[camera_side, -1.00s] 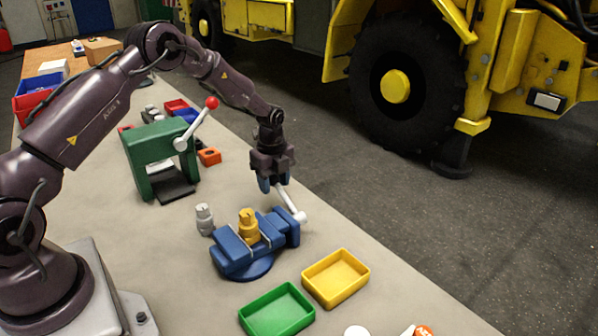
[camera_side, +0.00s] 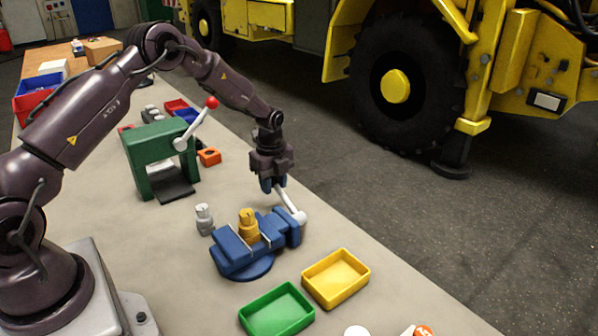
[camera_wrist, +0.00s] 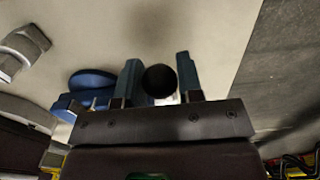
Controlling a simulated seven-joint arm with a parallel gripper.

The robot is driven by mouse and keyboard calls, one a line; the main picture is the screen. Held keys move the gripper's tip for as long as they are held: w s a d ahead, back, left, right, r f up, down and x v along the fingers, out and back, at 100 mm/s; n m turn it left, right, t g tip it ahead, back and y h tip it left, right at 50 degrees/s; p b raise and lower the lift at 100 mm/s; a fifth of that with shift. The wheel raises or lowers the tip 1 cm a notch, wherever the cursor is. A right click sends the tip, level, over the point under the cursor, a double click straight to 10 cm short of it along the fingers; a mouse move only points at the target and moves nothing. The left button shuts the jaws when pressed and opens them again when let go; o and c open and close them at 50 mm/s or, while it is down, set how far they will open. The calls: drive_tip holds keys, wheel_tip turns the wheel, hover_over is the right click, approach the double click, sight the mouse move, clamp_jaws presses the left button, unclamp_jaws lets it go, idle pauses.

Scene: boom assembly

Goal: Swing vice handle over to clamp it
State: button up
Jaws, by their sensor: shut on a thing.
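The blue vice (camera_side: 250,250) stands on the bench with a brass-coloured part (camera_side: 249,226) upright between its jaws. Its white handle (camera_side: 291,206) rises from the pivot at the right end of the vice and leans up to the left. My gripper (camera_side: 273,184) is shut on the upper end of the handle, above and behind the vice. In the wrist view, the dark round end of the handle (camera_wrist: 160,80) sits between my two blue fingers, and part of the blue vice (camera_wrist: 90,84) shows beside them.
A silver fitting (camera_side: 204,219) stands left of the vice. A green press (camera_side: 150,155) with a red-knobbed lever is further back. A green tray (camera_side: 277,311) and a yellow tray (camera_side: 336,277) lie in front. The bench edge is close on the right.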

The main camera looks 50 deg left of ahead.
drive_tip(key=shift+s+a+f, duration=0.1)
drive_tip(key=shift+a+f, duration=0.1)
drive_tip(key=shift+f, duration=0.3)
drive_tip(key=shift+s+a+f, duration=0.1)
drive_tip(key=shift+a+f, duration=0.1)
drive_tip(key=shift+f, duration=0.3)
drive_tip(key=shift+s+a+f, duration=0.1)
drive_tip(key=shift+a+f, duration=0.05)
drive_tip(key=shift+f, duration=0.35)
drive_tip(key=o, duration=0.5)
drive_tip(key=shift+c, duration=0.2)
drive_tip(key=shift+r, duration=0.1)
drive_tip(key=shift+w, duration=0.2)
drive_tip(key=shift+w+r, duration=0.2)
drive_tip(key=shift+r, duration=0.2)
drive_tip(key=shift+w+d, duration=0.1)
drive_tip(key=shift+d, duration=0.1)
drive_tip(key=c, duration=0.5)
drive_tip(key=shift+o, duration=0.4)
drive_tip(key=shift+w+f, duration=0.15)
drive_tip(key=shift+f, duration=0.9)
